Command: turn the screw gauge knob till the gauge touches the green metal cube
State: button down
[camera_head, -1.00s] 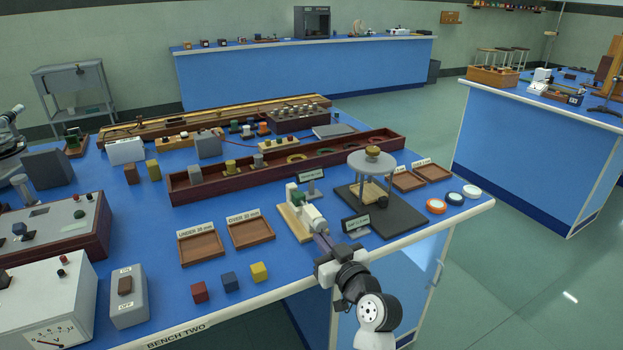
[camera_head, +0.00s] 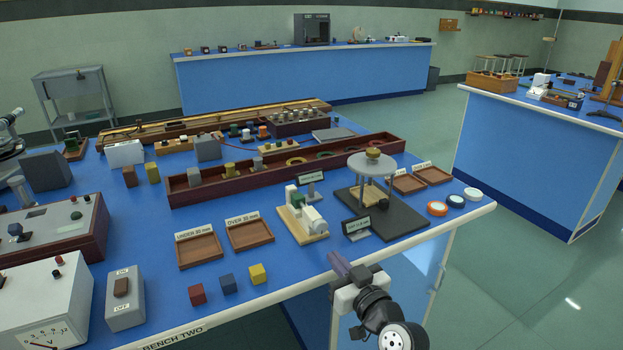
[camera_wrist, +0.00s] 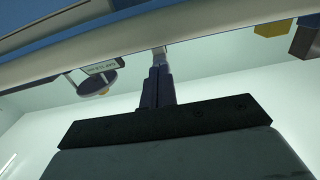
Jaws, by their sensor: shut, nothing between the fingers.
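The screw gauge (camera_head: 316,225) stands on a pale wooden base (camera_head: 292,229) near the front edge of the bench, with a white rounded knob end toward me. The green metal cube (camera_head: 296,211) shows as a dark green piece among the gauge's white parts. It is too small to tell whether the gauge touches it. My gripper (camera_head: 336,258) is off the bench's front edge, in front of and to the right of the knob, apart from it. Its purple-grey fingers also show in the wrist view (camera_wrist: 158,82), shut together and empty.
A black-based stand with a round grey top (camera_head: 370,165) and a small sign (camera_head: 356,226) stand right of the gauge. Wooden trays (camera_head: 250,236) and red, blue and yellow cubes (camera_head: 258,273) lie to the left. The bench edge (camera_head: 290,291) runs beneath the gauge.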

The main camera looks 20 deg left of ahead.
aim_at(321, 257)
jog(key=shift+w+a+m+p, duration=0.55)
jog(key=shift+a+m+p, duration=0.3)
jog(key=shift+m+p, duration=0.1)
jog(key=shift+w+a+m+p, duration=0.5)
jog(key=shift+a+m+p, duration=0.35)
jog(key=shift+m+p, duration=0.15)
jog(key=shift+w+a+m+p, duration=0.55)
jog(key=shift+a+m+p, duration=0.3)
jog(key=shift+m+p, duration=0.1)
